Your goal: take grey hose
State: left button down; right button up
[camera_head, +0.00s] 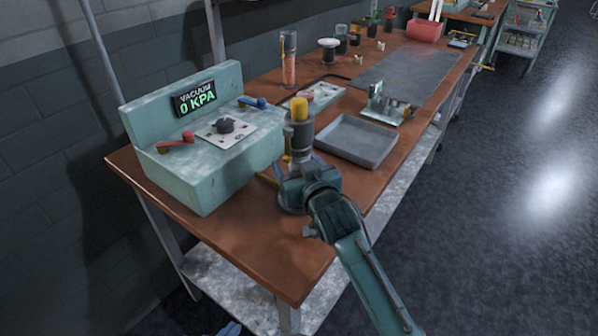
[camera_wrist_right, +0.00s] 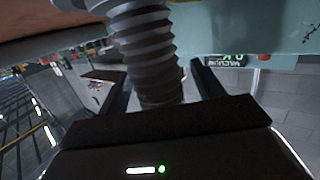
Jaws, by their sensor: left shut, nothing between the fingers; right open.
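The grey ribbed hose (camera_wrist_right: 150,45) fills the middle of the right wrist view. It runs from the top edge down between the two dark fingers of my right gripper (camera_wrist_right: 162,80). The fingers are open, one on each side of the hose, with gaps showing. In the head view my right gripper (camera_head: 290,182) is at the table's near left part, just right of the teal vacuum machine (camera_head: 205,165). The hose is mostly hidden there behind my gripper and wrist. My left gripper (camera_head: 230,328) barely shows at the bottom edge, below the table, shut and empty.
A grey upright cylinder with a yellow top (camera_head: 300,110) stands right behind my right gripper. A grey tray (camera_head: 357,140) and a brass-and-steel fixture (camera_head: 387,105) lie further right. The machine's display (camera_head: 194,102) reads 0 KPA. The dark mat (camera_head: 415,72) is clear.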

jog(key=shift+w+a, duration=0.1)
jog(key=shift+w, duration=0.2)
jog(key=c, duration=1.2)
jog(key=shift+r, duration=0.1)
jog(key=shift+c, duration=1.1)
